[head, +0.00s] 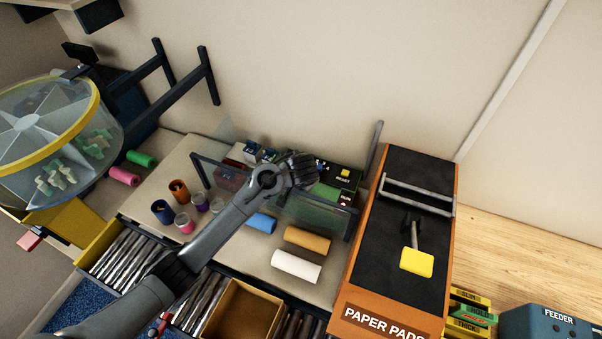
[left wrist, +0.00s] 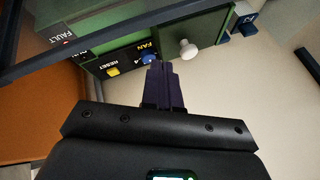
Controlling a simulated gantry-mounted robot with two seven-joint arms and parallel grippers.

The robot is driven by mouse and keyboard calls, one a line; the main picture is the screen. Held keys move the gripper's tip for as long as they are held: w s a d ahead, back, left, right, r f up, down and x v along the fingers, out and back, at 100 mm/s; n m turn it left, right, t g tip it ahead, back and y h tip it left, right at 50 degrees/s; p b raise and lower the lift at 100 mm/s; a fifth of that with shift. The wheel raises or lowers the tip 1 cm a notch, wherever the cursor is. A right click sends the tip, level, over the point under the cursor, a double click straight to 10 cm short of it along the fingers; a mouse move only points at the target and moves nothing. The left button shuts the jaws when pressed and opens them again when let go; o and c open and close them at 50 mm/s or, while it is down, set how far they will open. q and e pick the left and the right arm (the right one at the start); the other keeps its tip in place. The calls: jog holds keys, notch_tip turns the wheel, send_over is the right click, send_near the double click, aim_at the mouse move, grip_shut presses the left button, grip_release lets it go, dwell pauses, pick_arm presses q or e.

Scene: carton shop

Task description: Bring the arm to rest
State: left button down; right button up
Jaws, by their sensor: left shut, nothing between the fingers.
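My left arm (head: 225,220) reaches in from the lower left over the work table. Its gripper (head: 306,168) is in front of a dark control panel (head: 341,174) at the back of the table. In the left wrist view the two dark fingers (left wrist: 163,84) are together with nothing between them. Their tips are close to a blue button (left wrist: 149,59) under the label FAN; I cannot tell whether they touch. A yellow RESET button (left wrist: 113,71) and a white knob (left wrist: 187,48) are on either side. My right gripper is in neither view.
A clear guard (head: 310,218) with a dark frame stands by the panel. White (head: 296,266), orange (head: 307,239) and blue (head: 262,222) rolls lie on the table, with small cups (head: 162,211) to the left. The orange PAPER PADS unit (head: 346,312) stands right, a clear drum (head: 40,135) far left.

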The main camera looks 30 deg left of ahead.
pick_arm(q)
jog(key=v, duration=0.6)
jog(key=s+d+f+g+h, duration=0.15)
jog(key=s+f+g, duration=0.25)
jog(key=s+f, duration=1.6)
jog(key=s+d+r+n+g+h+p, duration=0.1)
jog(key=s+r+n+p, duration=0.15)
jog(key=s, duration=1.25)
notch_tip(320, 180, up, 9)
jog(key=w+t+b, duration=0.1)
jog(key=t, duration=0.1)
jog(key=shift+w+a+f+m+t+h, duration=0.2)
jog(key=shift+a+f+m+t+h, duration=0.1)
jog(key=shift+a+m+h, duration=0.2)
